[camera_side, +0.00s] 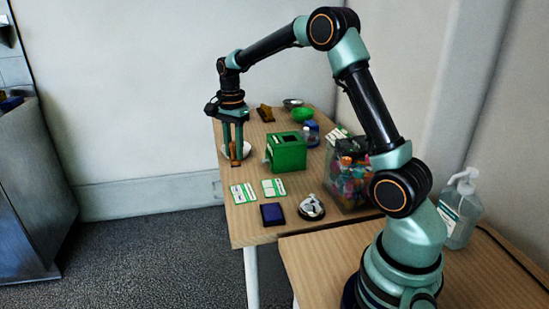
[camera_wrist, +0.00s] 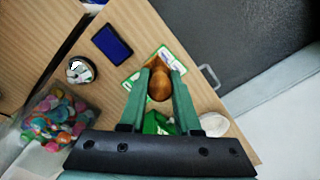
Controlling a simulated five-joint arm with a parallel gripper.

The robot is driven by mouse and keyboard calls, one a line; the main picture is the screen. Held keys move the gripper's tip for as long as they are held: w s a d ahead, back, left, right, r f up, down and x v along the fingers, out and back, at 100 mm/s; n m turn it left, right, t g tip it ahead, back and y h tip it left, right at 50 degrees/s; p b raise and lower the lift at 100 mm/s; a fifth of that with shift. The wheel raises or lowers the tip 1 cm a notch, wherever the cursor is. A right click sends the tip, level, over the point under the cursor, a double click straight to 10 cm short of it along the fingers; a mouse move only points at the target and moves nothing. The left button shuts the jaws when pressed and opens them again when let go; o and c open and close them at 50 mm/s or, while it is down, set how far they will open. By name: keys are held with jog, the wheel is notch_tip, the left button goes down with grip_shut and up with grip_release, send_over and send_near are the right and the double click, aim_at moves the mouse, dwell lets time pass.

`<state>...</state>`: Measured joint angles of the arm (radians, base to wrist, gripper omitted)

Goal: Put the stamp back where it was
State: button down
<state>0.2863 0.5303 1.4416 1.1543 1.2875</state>
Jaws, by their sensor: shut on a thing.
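My gripper (camera_side: 234,158) is at the left edge of the table, its fingers pointing down. It is shut on the stamp, whose round brown wooden handle (camera_wrist: 159,86) shows between the fingers in the wrist view. In the side view only a small brown part of the stamp (camera_side: 234,163) shows at the fingertips. I cannot tell whether its base touches the table. A dark blue ink pad (camera_side: 272,214) lies near the front of the table; it also shows in the wrist view (camera_wrist: 112,43). A brown wooden holder (camera_side: 265,113) stands at the back left.
A green box (camera_side: 287,152) stands right of my gripper, and a white dish (camera_side: 246,150) is close by it. Green-and-white cards (camera_side: 243,193) lie in front. A black-and-white round object (camera_side: 311,208) and a clear tub of colourful pieces (camera_side: 350,181) stand at the right.

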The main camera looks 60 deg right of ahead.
notch_tip(320, 180, up, 5)
jog(key=s+a, duration=0.2)
jog(key=a, duration=0.1)
jog(key=f, duration=1.9)
jog(key=shift+s+d+f, duration=0.2)
jog(key=shift+s, duration=0.05)
jog(key=shift+f, duration=0.1)
jog(key=c, duration=0.6)
grip_release()
